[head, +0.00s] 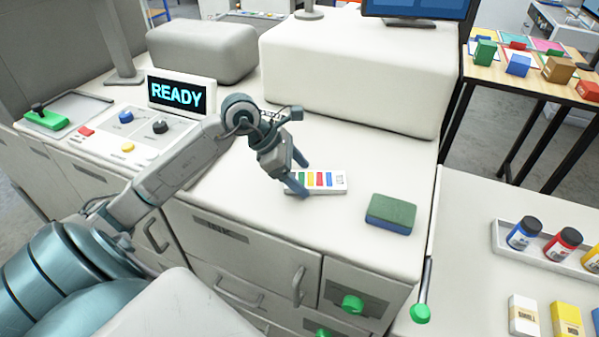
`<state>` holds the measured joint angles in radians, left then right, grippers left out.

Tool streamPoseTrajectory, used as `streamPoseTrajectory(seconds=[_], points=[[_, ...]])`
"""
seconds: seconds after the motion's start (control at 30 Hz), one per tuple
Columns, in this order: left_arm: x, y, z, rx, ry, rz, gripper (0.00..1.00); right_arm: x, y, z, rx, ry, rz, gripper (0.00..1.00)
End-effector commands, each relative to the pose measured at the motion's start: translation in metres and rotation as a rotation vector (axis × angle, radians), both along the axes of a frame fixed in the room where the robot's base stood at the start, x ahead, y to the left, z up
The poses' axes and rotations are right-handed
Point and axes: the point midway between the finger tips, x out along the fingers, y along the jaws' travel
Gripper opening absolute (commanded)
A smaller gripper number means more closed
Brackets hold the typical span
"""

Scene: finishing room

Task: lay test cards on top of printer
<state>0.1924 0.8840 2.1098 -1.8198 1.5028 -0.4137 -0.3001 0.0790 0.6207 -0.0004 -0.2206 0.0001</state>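A white test card (322,181) with several coloured stripes lies on the pale flat top of the printer (345,223). My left gripper (303,177) is over the card's left end, pointing down toward it. Its two fingers are apart, one near the card's far edge and one over its near left corner, hiding part of that end. I cannot tell whether they touch the card. No other striped card shows. My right gripper is not in view.
A green-and-blue block (391,213) lies right of the card. A raised pale housing (355,75) stands behind. A READY display (181,94) and control panel are at left. Bottles (523,233) and small boxes (566,319) stand on the right counter. Printer top between card and block is clear.

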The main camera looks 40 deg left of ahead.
Motion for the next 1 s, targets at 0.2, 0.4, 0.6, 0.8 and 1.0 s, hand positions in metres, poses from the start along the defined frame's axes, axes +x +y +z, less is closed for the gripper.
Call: streamPoseTrajectory(seconds=[0.2,0.4,0.6,0.8,1.0], points=[[0.0,0.0,0.001,0.0,0.0,0.0,0.76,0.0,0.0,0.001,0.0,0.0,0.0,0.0],[-0.002,0.004,0.006,0.004,0.0,-0.001,0.76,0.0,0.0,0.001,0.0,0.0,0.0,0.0],[-0.009,0.014,0.023,0.007,-0.002,-0.001,0.76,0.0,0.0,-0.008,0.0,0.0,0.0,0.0],[-0.016,0.024,0.038,0.007,-0.001,0.001,0.76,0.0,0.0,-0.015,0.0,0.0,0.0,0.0],[-0.023,0.032,0.051,0.006,0.002,0.0,0.76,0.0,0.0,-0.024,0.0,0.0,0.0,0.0]])
